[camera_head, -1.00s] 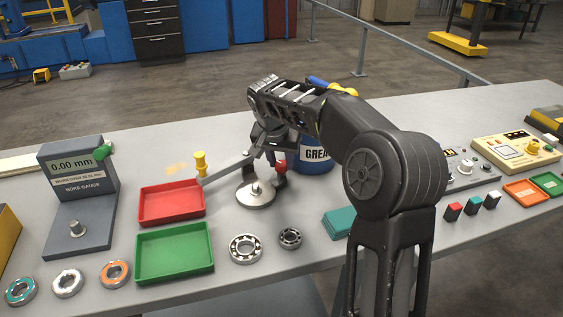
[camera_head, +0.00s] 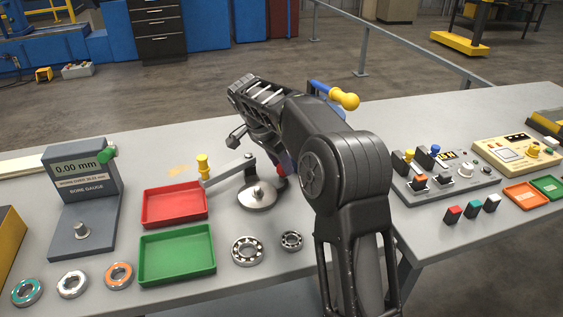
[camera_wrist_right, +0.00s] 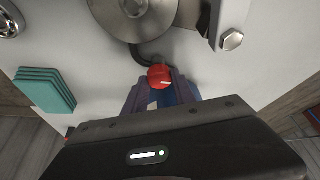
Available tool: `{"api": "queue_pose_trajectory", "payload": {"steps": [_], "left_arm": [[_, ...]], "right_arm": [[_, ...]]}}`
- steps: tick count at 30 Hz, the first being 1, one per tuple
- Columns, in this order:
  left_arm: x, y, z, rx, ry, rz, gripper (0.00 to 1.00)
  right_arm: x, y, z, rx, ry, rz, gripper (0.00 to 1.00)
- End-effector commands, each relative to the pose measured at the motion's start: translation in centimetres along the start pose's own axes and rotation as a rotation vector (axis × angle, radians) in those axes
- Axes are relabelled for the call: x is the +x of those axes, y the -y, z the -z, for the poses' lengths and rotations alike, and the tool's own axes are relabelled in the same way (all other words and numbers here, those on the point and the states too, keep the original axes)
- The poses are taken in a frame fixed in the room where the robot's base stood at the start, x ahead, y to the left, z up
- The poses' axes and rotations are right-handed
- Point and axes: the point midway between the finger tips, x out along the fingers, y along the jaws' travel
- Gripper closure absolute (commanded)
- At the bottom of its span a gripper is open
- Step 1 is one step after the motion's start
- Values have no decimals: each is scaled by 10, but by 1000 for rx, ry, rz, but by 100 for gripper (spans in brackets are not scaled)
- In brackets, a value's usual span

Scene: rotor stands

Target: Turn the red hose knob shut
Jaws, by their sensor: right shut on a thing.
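The red knob (camera_wrist_right: 160,76) sits at the end of a short dark hose (camera_wrist_right: 146,54), beside a round metal base (camera_wrist_right: 135,12). My right gripper (camera_wrist_right: 160,88) is shut on the knob, with one finger on each side; the knob's red top shows between them. In the head view only a bit of the red knob (camera_head: 282,170) shows, right of the metal base (camera_head: 257,195), below my right wrist. My right arm hides much of the area behind it. My left gripper is not in view.
A metal arm with a yellow post (camera_head: 203,167) reaches left from the base. Red (camera_head: 150,219) and green (camera_head: 145,275) trays, several bearings and a bore gauge (camera_head: 80,180) stand left. A control panel (camera_head: 445,193) stands right. Teal pads (camera_wrist_right: 45,88) lie near the knob.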

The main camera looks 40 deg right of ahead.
Motion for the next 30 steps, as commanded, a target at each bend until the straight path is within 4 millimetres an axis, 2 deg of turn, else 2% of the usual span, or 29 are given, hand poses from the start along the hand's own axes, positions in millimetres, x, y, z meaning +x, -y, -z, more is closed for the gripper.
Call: {"api": "queue_pose_trajectory", "payload": {"steps": [8, 9, 16, 25, 30], "left_arm": [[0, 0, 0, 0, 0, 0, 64], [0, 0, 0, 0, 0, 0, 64], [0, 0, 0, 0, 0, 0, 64], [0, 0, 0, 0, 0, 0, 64], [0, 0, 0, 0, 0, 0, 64]], "right_arm": [[-1, 0, 1, 3, 0, 2, 100], [-1, 0, 1, 3, 0, 3, 66], [0, 0, 0, 2, 0, 1, 47], [-2, 0, 0, 1, 0, 1, 46], [-16, 1, 0, 1, 0, 3, 46]]}}
